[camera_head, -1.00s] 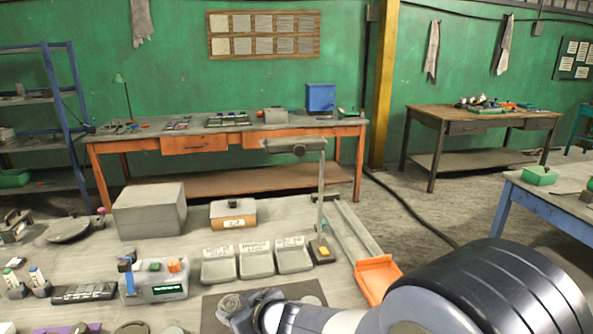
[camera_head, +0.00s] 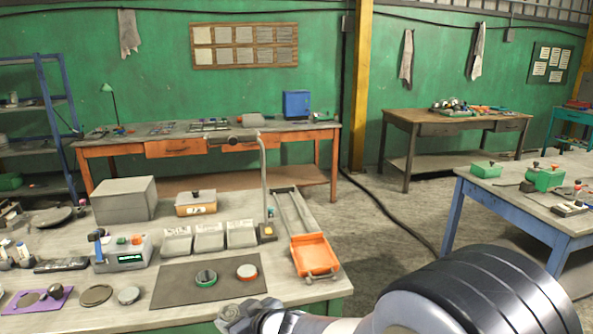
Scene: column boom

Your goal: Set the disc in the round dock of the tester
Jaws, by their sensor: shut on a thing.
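My gripper (camera_head: 238,314) is at the bottom of the picture, in front of the dark mat's front edge. It is shut on a small grey rounded thing, which looks like the disc; the fingers hide most of it. The likely tester is a grey box (camera_head: 122,256) with a green-lit display, a blue lever, and green and orange parts on top. It stands on the near bench, left of and beyond my gripper. I cannot make out a round dock on it.
The dark mat (camera_head: 170,291) bears a green-ringed round piece (camera_head: 206,279) and a red-ringed one (camera_head: 247,272). Metal rounds (camera_head: 96,295) and a purple mat (camera_head: 18,306) lie left.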

